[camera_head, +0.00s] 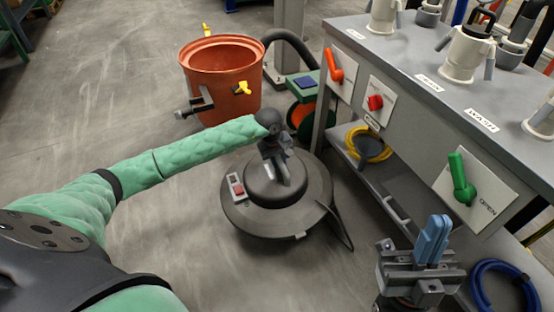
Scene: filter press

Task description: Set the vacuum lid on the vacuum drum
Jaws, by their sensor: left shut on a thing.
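The vacuum lid (243,215) is a dark grey round disc with a raised dome and a small box with a red switch on its left side. My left gripper (283,172) is shut on the lid's top, and my wrist hides part of the grip. Whether the lid is clear of the floor I cannot tell. The vacuum drum (222,70) is an open orange-red bucket standing behind and to the left of the lid, with yellow latches on its rim and side. My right gripper (432,240) is at lower right, away from both, with its blue fingers close together.
A grey bench (400,60) with orange, red and green valve handles runs along the right. Its lower shelf holds a yellow hose coil (369,143) and a blue hose coil (500,285). A dark hose (290,38) arches behind the drum. The floor at left is clear.

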